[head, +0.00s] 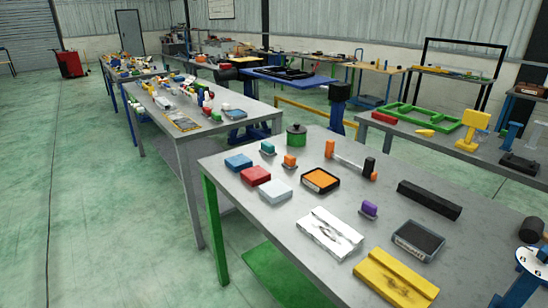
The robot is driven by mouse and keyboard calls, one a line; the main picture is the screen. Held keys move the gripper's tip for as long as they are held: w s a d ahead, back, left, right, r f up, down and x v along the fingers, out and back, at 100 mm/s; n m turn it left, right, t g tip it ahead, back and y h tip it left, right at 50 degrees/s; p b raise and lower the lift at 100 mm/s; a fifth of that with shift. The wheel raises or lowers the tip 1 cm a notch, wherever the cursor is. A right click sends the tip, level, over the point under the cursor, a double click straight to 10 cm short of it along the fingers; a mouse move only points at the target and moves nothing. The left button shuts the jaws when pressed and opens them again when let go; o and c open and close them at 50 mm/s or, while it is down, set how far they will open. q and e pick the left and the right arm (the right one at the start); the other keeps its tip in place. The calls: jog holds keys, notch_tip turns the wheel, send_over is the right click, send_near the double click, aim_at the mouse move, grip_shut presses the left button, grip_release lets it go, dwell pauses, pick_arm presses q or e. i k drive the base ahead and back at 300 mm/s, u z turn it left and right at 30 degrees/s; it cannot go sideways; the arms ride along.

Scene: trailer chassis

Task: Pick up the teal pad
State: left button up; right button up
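A small teal block (268,146) on a thin grey base stands near the back left of the near grey table (225,190). It is the only clearly teal piece I make out on this table, and I cannot tell whether it is a pad or a handle. A flat blue box (238,162) lies to its left. A matching orange block (290,160) on a grey base stands just to its right. Neither of my grippers shows in the head view.
A green pot (296,135) stands behind the teal block. Red (255,175) and white (276,191) boxes lie in front. An orange-topped black tray (320,180), purple block (369,209), dark-topped tray (417,240), white tool sheet (329,232) and yellow block (396,276) lie further right and forward.

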aim_at(267, 149)
jog(key=u, duration=1)
jog(key=k, duration=1.25)
jog(key=u, duration=1)
jog(key=i, duration=1.1)
jog(key=z, duration=0.5)
jog(key=i, duration=1.95)
jog(key=z, duration=1.45)
jog(key=i, duration=1.1)
jog(key=z, duration=1.2)
